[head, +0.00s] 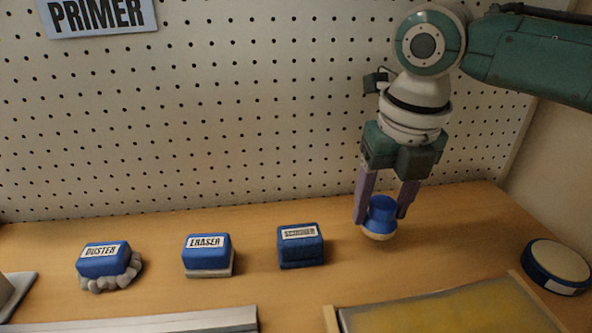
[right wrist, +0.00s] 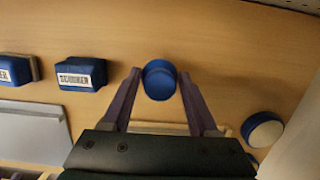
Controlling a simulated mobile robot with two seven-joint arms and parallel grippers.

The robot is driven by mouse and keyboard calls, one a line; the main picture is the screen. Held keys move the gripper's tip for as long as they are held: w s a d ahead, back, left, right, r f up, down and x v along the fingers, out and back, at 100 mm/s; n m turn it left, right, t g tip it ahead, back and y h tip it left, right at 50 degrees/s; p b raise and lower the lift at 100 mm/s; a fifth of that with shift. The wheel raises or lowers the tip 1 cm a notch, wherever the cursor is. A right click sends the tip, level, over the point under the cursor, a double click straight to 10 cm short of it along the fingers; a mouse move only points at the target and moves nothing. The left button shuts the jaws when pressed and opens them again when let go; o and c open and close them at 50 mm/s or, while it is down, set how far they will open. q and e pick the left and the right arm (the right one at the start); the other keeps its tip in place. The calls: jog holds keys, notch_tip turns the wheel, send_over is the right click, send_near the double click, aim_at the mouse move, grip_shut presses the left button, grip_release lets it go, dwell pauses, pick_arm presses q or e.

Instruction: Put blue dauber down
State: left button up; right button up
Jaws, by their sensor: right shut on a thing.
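The blue dauber (head: 381,214) has a blue top and a cream, rounded underside. My right gripper (head: 381,216) points down and is shut on it, one finger on each side. In the head view the dauber is at or just above the wooden bench, right of the row of blocks; I cannot tell whether it touches the wood. The right wrist view shows the dauber (right wrist: 159,80) between the fingertips (right wrist: 158,76). My left gripper is not in view.
A duster (head: 104,262), an eraser (head: 208,254) and another blue labelled block (head: 301,246) stand in a row to the left. A round blue-and-cream pad (head: 556,267) lies at the right. A yellowish framed panel (head: 440,310) is in front. A pegboard (head: 250,100) rises behind.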

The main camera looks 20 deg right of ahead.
aim_at(388, 211)
jog(key=shift+f, duration=1.1)
jog(key=shift+f, duration=0.1)
jog(key=o, duration=1.3)
jog(key=shift+r, duration=0.55)
jog(key=r, duration=0.3)
jog(key=s+r+p, duration=0.1)
jog(key=r, duration=0.3)
jog(key=r+p, duration=0.1)
jog(key=r, duration=0.3)
jog(key=shift+s+a, duration=0.25)
jog(key=shift+s, duration=0.1)
